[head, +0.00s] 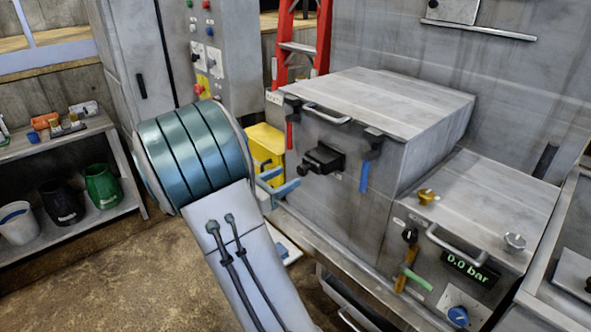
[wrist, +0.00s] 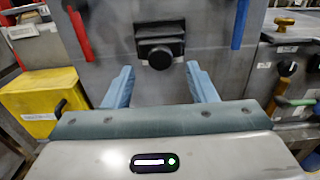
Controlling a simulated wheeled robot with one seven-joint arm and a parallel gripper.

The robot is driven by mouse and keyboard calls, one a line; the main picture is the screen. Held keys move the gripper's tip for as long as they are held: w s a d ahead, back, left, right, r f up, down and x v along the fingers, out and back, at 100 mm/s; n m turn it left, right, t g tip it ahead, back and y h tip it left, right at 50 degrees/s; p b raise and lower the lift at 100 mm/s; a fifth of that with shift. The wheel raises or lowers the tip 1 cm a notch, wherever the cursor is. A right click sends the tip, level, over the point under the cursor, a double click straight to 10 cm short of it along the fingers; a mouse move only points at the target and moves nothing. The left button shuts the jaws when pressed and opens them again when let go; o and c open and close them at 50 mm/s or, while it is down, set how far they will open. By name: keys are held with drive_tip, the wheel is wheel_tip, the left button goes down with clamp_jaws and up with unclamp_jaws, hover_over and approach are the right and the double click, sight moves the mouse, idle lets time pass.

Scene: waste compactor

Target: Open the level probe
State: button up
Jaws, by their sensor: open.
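A black block with a round knob, possibly the level probe (head: 323,158), sticks out from the front of the grey compactor box. In the wrist view the black block (wrist: 160,46) is ahead, centred between the fingers. My gripper (head: 285,181) has blue fingers spread apart with nothing between them. In the head view it is left of the block and slightly lower, apart from it. The wrist view also shows my gripper (wrist: 160,68) with both fingers pointing towards the box front. No label naming the probe is readable.
A red handle (wrist: 79,33) and a blue handle (head: 364,176) hang on either side of the block. A yellow bin (head: 264,146) stands left of the box. A lower unit (head: 490,210) with knobs and a "0.0 bar" display is at right. Shelves with buckets are far left.

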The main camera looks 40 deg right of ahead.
sight(300, 171)
drive_tip(key=shift+w+d+p, duration=0.15)
drive_tip(key=shift+d+p, duration=0.15)
drive_tip(key=shift+d, duration=1.85)
